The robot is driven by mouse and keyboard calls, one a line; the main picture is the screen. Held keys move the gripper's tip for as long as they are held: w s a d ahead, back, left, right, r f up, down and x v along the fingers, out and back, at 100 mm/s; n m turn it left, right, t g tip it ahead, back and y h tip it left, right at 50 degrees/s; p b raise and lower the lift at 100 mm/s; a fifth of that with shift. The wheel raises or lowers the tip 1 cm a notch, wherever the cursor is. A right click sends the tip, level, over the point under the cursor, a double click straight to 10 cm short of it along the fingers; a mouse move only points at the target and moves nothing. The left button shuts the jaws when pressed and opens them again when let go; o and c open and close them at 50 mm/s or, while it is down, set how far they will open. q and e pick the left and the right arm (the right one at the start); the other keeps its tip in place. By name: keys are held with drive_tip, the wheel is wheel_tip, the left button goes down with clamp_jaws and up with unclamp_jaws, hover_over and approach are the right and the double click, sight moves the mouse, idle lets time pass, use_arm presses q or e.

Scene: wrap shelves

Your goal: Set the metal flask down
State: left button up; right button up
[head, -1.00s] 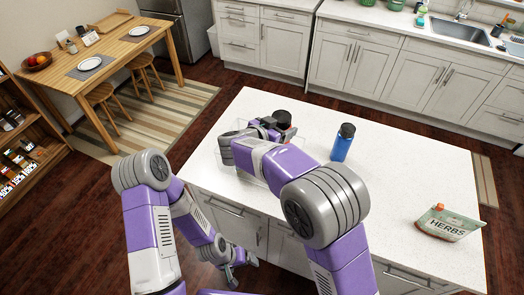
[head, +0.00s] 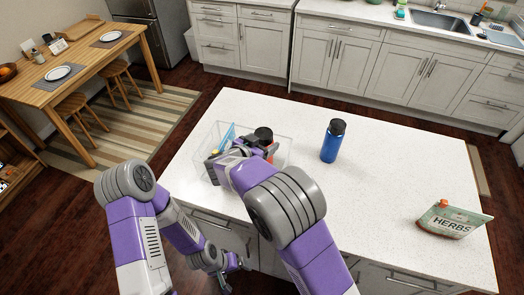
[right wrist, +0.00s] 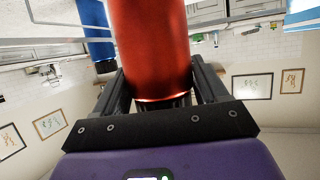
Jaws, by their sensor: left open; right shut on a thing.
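A red metal flask (right wrist: 150,45) with a black lid is held between the two fingers of my right gripper (right wrist: 158,82) in the right wrist view. In the head view the black lid of the flask (head: 264,134) shows just beyond my right gripper (head: 252,149), and most of its red body is hidden by the arm. Flask and gripper are over or inside a clear bin (head: 284,158) at the left of the white counter; I cannot tell whether the flask touches anything below. My left gripper (head: 237,277) is open and empty, low in front of the counter cabinets.
The clear bin also holds a light blue item (head: 228,136) and a dark item with yellow. A blue bottle (head: 332,142) with a black lid stands upright right of the bin. A HERBS pouch (head: 452,220) is at the counter's right. The counter between them is clear.

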drive_tip(key=shift+f, duration=1.7)
drive_tip(key=o, duration=1.7)
drive_tip(key=shift+c, duration=0.2)
drive_tip(key=v, duration=1.2)
